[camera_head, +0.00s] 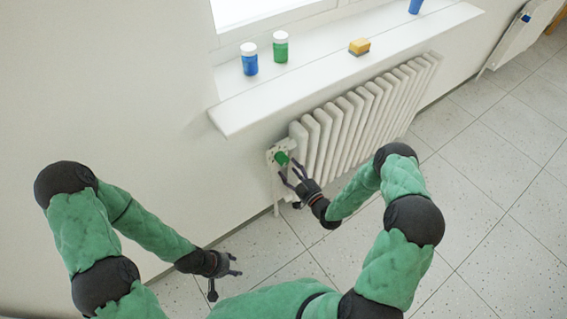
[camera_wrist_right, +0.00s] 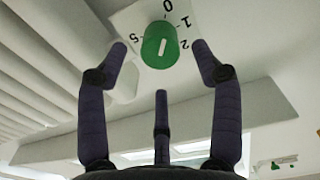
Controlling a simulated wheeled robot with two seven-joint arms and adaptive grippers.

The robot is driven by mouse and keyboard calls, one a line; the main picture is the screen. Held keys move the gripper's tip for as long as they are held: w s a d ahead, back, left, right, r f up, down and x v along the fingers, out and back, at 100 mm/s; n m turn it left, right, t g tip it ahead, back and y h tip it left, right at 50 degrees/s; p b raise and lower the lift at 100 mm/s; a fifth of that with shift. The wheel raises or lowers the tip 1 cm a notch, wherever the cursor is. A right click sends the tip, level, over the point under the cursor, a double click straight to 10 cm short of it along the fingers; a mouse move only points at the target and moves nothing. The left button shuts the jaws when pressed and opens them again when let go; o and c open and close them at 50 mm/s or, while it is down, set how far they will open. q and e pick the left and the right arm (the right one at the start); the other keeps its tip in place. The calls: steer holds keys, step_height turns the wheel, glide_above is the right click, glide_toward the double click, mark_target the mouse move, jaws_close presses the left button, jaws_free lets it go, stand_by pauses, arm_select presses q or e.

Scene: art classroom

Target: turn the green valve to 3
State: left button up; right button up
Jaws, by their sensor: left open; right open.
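The green valve (camera_head: 281,158) is a round knob at the near end of the white radiator. In the right wrist view, the valve (camera_wrist_right: 154,51) has a white mark that points roughly toward the 0 on its white plate (camera_wrist_right: 193,12). The numbers 0, 1, 2 and 5 are readable; 3 is not visible. My right gripper (camera_head: 290,171) is open just in front of the valve. In its wrist view, two fingertips flank the knob with gaps and a third finger is below; contact is not visible. My left gripper (camera_head: 229,275) is open and empty, low above the floor.
The radiator (camera_head: 352,119) runs along the wall under a white windowsill (camera_head: 300,84). On the sill are a blue jar (camera_head: 249,61), a green jar (camera_head: 280,48), a yellow sponge (camera_head: 359,47) and another blue item (camera_head: 415,6). The tiled floor (camera_head: 510,215) at right is clear.

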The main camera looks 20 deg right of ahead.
mark_target(285, 163)
steer(key=shift+b+x, duration=0.65)
steer(key=shift+x, duration=2.05)
steer(key=shift+c, duration=0.3)
steer(key=c, duration=1.1)
